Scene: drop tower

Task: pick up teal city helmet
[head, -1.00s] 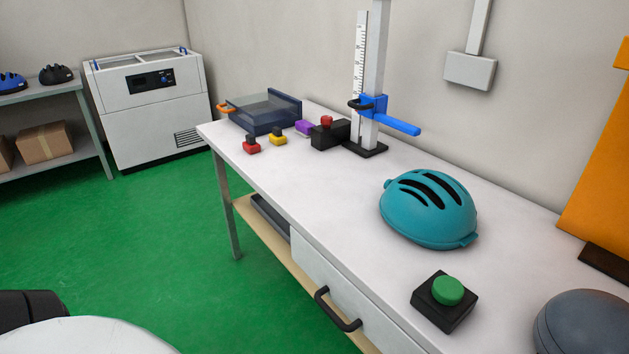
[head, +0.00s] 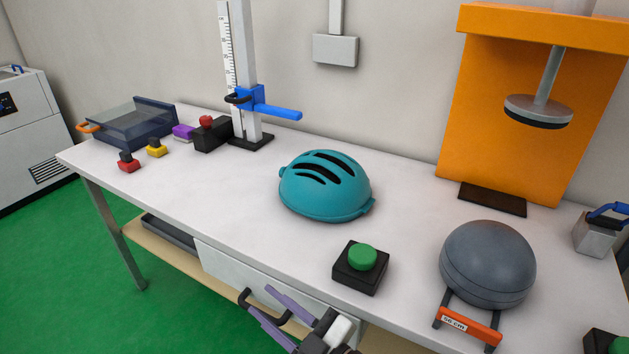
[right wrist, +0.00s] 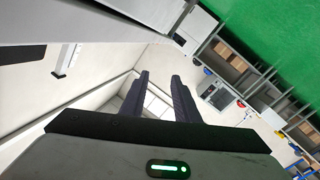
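The teal city helmet (head: 325,188) sits dome up on the white bench, near its middle, with dark vent slots on top. My right gripper (head: 268,310) is low in the head view, in front of the bench's drawer and well short of the helmet. Its two purple-grey fingers are apart with nothing between them. In the right wrist view the fingers (right wrist: 160,98) also stand apart and empty, and the helmet does not show there. My left gripper is not in view.
A black box with a green button (head: 361,267) stands in front of the helmet. A grey dome (head: 488,262) with an orange-handled piece is to the right. The measuring post (head: 245,75) with its blue arm stands behind left. An orange press (head: 530,110) is behind right.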

